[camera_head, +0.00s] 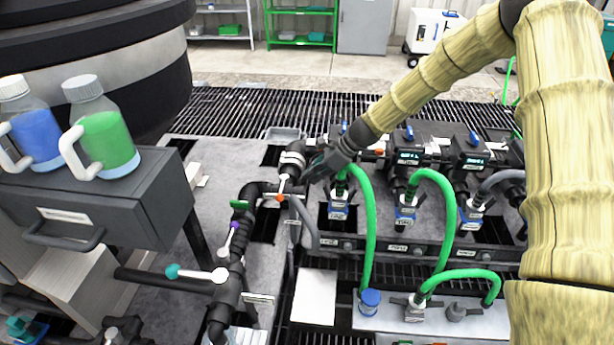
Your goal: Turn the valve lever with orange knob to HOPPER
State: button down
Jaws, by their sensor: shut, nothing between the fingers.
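The orange knob (280,197) sits at the end of a short white lever on the black pipe run, left of centre in the head view. The lever points toward the camera from its valve (284,181). My gripper (308,176) is shut and empty, just right of and behind the orange knob. Its fingers point down and to the left; I cannot tell whether they touch the lever or pipe. Small label plates stand by the pipes, but I cannot read HOPPER on any of them.
Other levers on the same pipe have a purple knob (235,227) and a teal knob (172,271). Green hoses (371,235) and blue-collared fittings crowd the right. A dark cabinet (100,195) with two bottles stands at left.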

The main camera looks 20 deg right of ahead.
aim_at(282, 188)
jog(key=shift+p+x, duration=0.6)
jog(key=shift+x, duration=4)
jog(key=shift+a, duration=0.1)
jog(key=shift+s+a, duration=0.1)
jog(key=shift+a, duration=0.05)
